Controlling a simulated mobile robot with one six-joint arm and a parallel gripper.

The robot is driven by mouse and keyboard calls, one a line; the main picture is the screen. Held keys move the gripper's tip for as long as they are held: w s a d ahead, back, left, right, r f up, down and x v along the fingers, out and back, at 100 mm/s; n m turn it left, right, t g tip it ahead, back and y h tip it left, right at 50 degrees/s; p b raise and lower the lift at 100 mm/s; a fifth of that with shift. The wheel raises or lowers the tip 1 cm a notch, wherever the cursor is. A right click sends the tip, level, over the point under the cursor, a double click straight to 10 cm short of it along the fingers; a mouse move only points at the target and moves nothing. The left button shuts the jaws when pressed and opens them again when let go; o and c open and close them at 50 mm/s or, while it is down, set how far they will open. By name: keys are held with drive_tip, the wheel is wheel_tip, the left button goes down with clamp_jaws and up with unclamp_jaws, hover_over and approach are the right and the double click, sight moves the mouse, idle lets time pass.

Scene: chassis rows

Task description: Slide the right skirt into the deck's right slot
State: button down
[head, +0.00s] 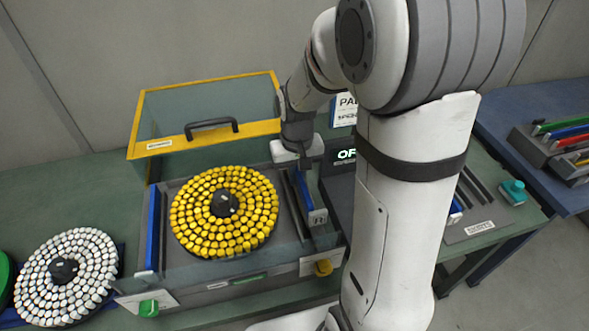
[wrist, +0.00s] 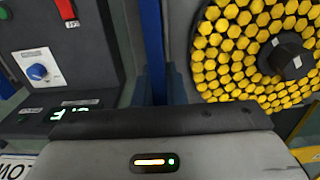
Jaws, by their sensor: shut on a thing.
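My gripper (head: 303,166) is at the right side of the deck (head: 221,285), pointing down, shut on the right skirt (head: 306,190). The right skirt is a narrow upright blue plate, standing at or just above the dark rails of the deck's right slot (head: 290,205). I cannot tell how far it sits in the slot. In the wrist view the skirt (wrist: 152,42) runs away from my gripper (wrist: 155,92), whose body hides its near end. A blue left skirt (head: 153,228) stands along the deck's left edge.
A round head of yellow pieces (head: 224,212) fills the deck's middle, close left of my gripper. A raised yellow-framed clear lid (head: 205,105) stands behind. A dark control box with a blue knob (wrist: 38,73) is close by. A white-studded disc (head: 66,276) lies left.

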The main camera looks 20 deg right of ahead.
sight(297, 213)
drive_tip(key=shift+w+f+b, duration=0.15)
drive_tip(key=shift+f+b, duration=0.35)
drive_tip(key=shift+f, duration=0.45)
wheel_tip(297, 213, down, 4)
drive_tip(key=shift+r+b, duration=0.25)
drive_tip(key=shift+b, duration=1)
drive_tip(key=shift+s, duration=0.2)
drive_tip(key=shift+f+b, duration=1.05)
drive_tip(key=shift+f, duration=0.15)
drive_tip(key=shift+f+b, duration=0.8)
drive_tip(key=shift+f, duration=0.2)
drive_tip(key=c, duration=1.4)
unclamp_jaws()
